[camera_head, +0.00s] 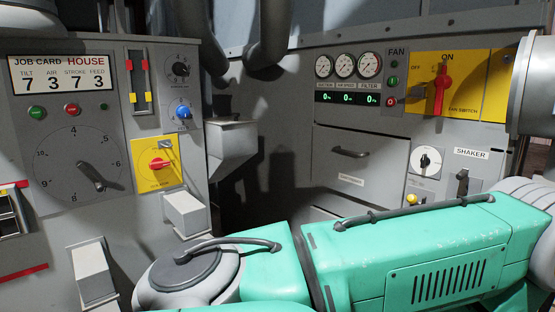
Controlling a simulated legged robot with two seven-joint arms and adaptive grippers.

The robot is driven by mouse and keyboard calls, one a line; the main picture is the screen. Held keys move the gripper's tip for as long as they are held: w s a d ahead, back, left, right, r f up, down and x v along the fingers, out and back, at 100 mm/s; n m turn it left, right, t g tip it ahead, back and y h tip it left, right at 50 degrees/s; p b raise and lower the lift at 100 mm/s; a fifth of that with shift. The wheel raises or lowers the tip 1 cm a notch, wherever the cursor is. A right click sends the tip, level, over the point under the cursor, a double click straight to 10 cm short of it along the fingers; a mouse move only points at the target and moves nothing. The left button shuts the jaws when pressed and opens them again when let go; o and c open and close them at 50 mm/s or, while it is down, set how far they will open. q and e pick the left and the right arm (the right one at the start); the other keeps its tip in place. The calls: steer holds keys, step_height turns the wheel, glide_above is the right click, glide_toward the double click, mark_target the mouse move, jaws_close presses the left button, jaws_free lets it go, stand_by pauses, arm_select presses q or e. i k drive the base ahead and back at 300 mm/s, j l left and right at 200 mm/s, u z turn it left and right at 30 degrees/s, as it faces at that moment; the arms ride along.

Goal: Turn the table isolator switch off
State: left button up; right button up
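A small yellow plate with a red rotary switch (159,164) is on the left grey panel, right of the large dial. Its red handle lies roughly horizontal, with the right end slightly higher. The small lettering on the plate is too blurred to read, so I cannot confirm that it is the table isolator. A larger yellow fan switch with a red handle (440,90) is on the right panel; its handle stands upright below the word ON. Neither of my grippers shows in the head view.
A teal body with dark handles (420,255) fills the lower right foreground. Grey blocks (186,214) stick out below the yellow plate. A grey chute-like box (232,145) juts out right of it. The large dial (78,165) and blue knob (183,112) are nearby.

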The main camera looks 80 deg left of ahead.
mark_target(157, 164)
steer(key=u, duration=3.4)
